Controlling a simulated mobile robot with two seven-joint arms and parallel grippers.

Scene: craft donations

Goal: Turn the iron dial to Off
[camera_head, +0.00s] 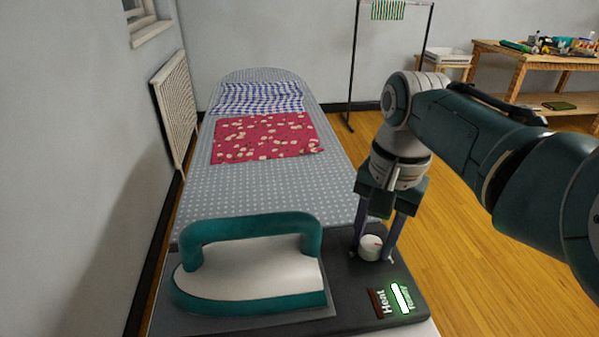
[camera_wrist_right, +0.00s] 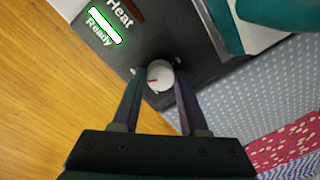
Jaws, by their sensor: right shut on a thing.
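The iron dial (camera_head: 370,248) is a small white round knob on the dark base plate (camera_head: 350,300) at the right of the iron. It has a red mark on its top, which shows in the right wrist view (camera_wrist_right: 159,76). My right gripper (camera_head: 376,254) points down with its two fingers on either side of the dial, shut on it. The teal and white iron (camera_head: 250,265) rests on the base plate. A Heat label and a lit green Ready light (camera_head: 401,298) are in front of the dial. I cannot read any Off mark. My left gripper is not in view.
The dotted ironing board (camera_head: 330,190) stretches away, with a red patterned cloth (camera_head: 265,137) and a blue checked cloth (camera_head: 258,98) on it. A radiator (camera_head: 174,105) is on the left wall. A clothes rack (camera_head: 354,70) and a wooden table (camera_head: 530,55) stand behind.

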